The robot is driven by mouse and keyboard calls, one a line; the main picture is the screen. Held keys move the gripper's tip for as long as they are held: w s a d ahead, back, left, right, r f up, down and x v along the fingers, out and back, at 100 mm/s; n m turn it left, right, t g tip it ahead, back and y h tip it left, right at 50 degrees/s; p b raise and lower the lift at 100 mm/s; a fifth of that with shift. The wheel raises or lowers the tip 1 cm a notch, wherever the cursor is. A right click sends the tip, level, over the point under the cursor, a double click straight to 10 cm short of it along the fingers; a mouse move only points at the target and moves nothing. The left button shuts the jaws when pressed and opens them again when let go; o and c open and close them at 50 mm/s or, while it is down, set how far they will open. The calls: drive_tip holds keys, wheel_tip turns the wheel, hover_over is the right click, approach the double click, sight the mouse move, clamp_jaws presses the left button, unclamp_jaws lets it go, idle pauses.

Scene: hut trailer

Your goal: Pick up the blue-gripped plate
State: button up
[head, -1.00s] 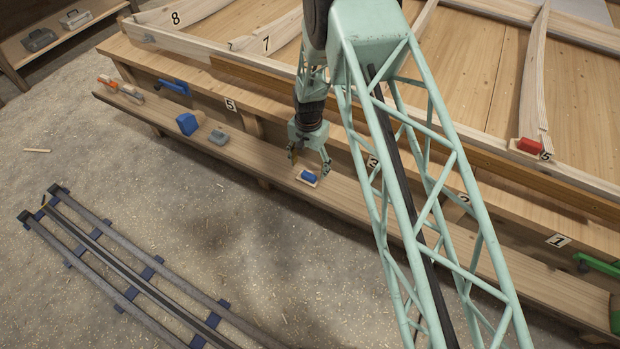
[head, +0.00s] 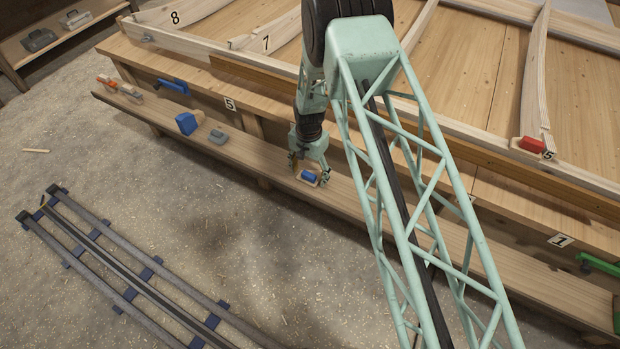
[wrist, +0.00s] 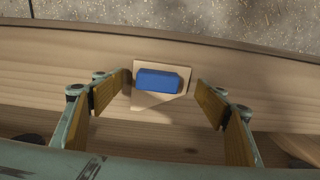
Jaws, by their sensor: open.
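The blue-gripped plate (head: 307,178) lies on the low wooden shelf along the bench front. In the wrist view its pale plate (wrist: 171,101) shows around a blue grip block (wrist: 157,80) on top. My gripper (head: 309,174) is open and low over the shelf at the plate. In the wrist view the fingers (wrist: 163,92) stand to the left and right of the plate, with a gap on the right side. The left fingertip is very close to the plate's edge; whether it touches I cannot tell.
Along the shelf (head: 272,166) to the left are a grey-handled block (head: 218,137), a blue block (head: 187,123), a blue clamp (head: 174,86) and orange-handled tools (head: 107,82). The bench edge rises behind the shelf. Floor rails (head: 130,270) lie in front.

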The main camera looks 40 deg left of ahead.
sight(309, 173)
drive_tip(key=shift+c, duration=0.7)
drive_tip(key=c, duration=0.9)
drive_tip(key=shift+r, duration=0.15)
drive_tip(key=shift+r+p, duration=0.4)
drive_tip(key=shift+r, duration=1.15)
drive_tip(key=shift+s+d+r, duration=0.15)
drive_tip(key=shift+d, duration=0.05)
drive_tip(key=s+d, duration=0.3)
drive_tip(key=d, duration=0.1)
drive_tip(key=s+d+r+p, duration=0.1)
drive_tip(key=s+d, duration=0.2)
drive_tip(key=d, duration=0.1)
drive_tip(key=s+d+p, duration=0.1)
drive_tip(key=s+d, duration=0.2)
drive_tip(key=d, duration=0.1)
drive_tip(key=shift+s+d+r, duration=0.15)
drive_tip(key=shift+s+d, duration=0.05)
drive_tip(key=shift+r, duration=0.1)
drive_tip(key=shift+r+b, duration=0.4)
drive_tip(key=shift+r, duration=1.55)
